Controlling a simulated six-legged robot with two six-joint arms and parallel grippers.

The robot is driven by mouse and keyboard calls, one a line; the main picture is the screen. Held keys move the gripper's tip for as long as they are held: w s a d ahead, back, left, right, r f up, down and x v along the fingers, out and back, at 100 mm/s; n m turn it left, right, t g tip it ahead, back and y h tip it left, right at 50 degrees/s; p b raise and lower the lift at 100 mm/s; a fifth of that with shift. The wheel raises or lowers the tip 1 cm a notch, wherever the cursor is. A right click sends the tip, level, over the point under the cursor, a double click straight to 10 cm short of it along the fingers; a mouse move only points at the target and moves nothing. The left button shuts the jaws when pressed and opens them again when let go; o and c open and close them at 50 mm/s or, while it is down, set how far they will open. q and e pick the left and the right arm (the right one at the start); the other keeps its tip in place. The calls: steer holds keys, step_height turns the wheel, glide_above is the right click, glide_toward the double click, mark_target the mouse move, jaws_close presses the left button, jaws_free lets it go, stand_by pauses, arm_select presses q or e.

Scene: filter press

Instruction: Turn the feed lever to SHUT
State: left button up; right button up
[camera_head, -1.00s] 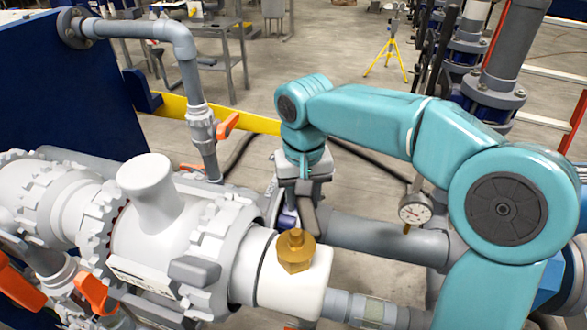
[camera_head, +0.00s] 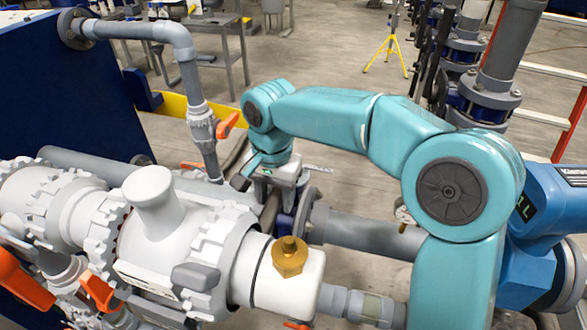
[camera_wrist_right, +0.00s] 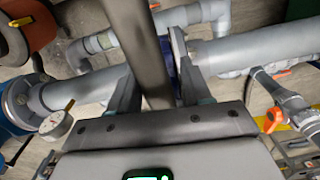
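A long dark grey bar (camera_wrist_right: 143,45), apparently the feed lever, runs down the middle of the right wrist view between my right gripper's fingers (camera_wrist_right: 158,88). Gaps show between the bar and the fingers, so the gripper looks open around it. In the head view my right gripper (camera_head: 272,200) points down beside the grey pipe, its fingers spread. A blue valve part (camera_head: 286,226) shows just below it. The lever's pivot and any SHUT mark are hidden or too small to read. My left gripper is not in view.
A white pump body (camera_head: 165,235) with a brass plug (camera_head: 290,257) fills the lower left. An orange handle (camera_head: 228,125) stands on the upright pipe. A gauge (camera_wrist_right: 56,124) sits on the grey pipe (camera_head: 365,236), and my right arm partly covers it in the head view.

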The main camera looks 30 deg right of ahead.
mark_target(273, 193)
steer(key=o, duration=0.4)
steer(key=shift+w+a, duration=0.2)
steer(key=shift+a, duration=0.05)
steer(key=shift+w+a, duration=0.15)
steer(key=shift+s+d, duration=0.35)
steer(key=shift+d, duration=0.05)
step_height(273, 193, up, 7)
steer(key=p, duration=0.6)
steer(key=shift+a+r+p, duration=0.1)
steer(key=shift+r+p, duration=0.05)
steer(key=shift+p, duration=0.15)
steer(key=shift+w+a+f, duration=0.1)
steer(key=shift+w+f, duration=0.1)
steer(key=shift+s, duration=0.15)
